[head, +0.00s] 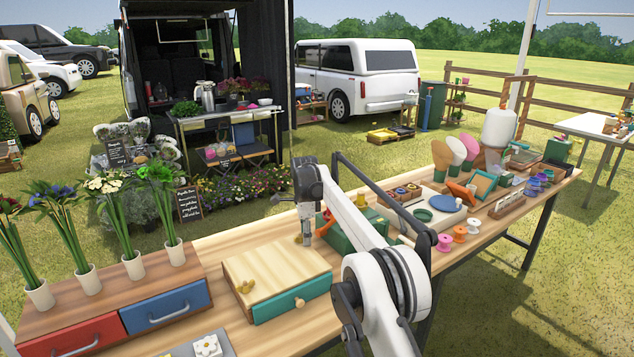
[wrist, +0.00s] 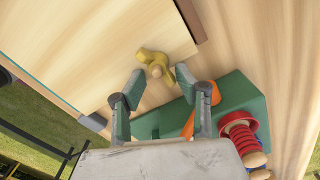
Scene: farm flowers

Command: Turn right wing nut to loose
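The wooden box (head: 270,262) with a teal drawer (head: 292,299) stands on the table. One yellow wing nut (head: 246,286) sits on its top near the front left. The right wing nut (head: 299,239) is by the far right corner, beside my gripper (head: 306,237). In the wrist view this wing nut (wrist: 155,63) lies by the edge of the pale wooden top (wrist: 90,50). My gripper (wrist: 160,80) is open, with its two fingertips apart, one on each side of the nut and slightly short of it. I cannot tell whether either fingertip touches it.
A green object (wrist: 240,95) with an orange part (wrist: 200,98) lies close to my fingers, beside red rings (wrist: 238,124). Left of the box, flower vases (head: 88,280) stand on a unit with red and blue drawers. Spools and craft items fill the table's right side.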

